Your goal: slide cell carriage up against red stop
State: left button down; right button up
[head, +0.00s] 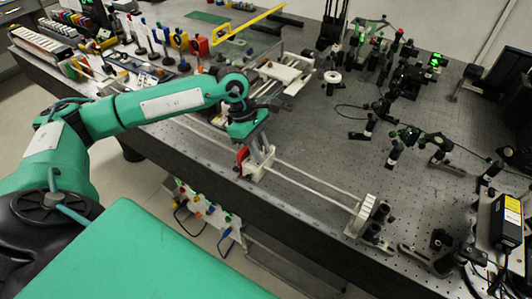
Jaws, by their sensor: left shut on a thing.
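A pale rail (316,186) with two parallel bars runs along the bench's front edge. The white cell carriage (260,172) sits on the rail near its middle. My left gripper (262,153) points down from above and is shut on the upper part of the carriage, hiding some of it. A small red piece, which looks like the red stop (242,155), stands just left of the carriage. The two look very close; I cannot tell whether they touch. My right gripper is not in view.
A white end block (360,215) closes the rail's right end, with dark cylinders (381,212) beside it. Optical mounts (408,135) crowd the bench's right side. A white device (288,72) stands behind my left gripper. The bench (310,145) is clear behind the rail's right half.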

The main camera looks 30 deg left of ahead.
pick_arm(q)
jog(key=shift+a, duration=0.1)
jog(key=c, duration=1.2)
grip_release()
jog(key=shift+w+a+r, duration=0.1)
jog(key=shift+a+r, duration=0.1)
jog(key=shift+r, duration=0.3)
jog(key=b+v, duration=0.3)
jog(key=v, duration=0.9)
jog(key=shift+r, duration=0.4)
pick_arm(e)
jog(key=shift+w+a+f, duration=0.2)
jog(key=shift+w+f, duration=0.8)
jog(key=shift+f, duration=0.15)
pick_arm(q)
jog(key=shift+a, duration=0.1)
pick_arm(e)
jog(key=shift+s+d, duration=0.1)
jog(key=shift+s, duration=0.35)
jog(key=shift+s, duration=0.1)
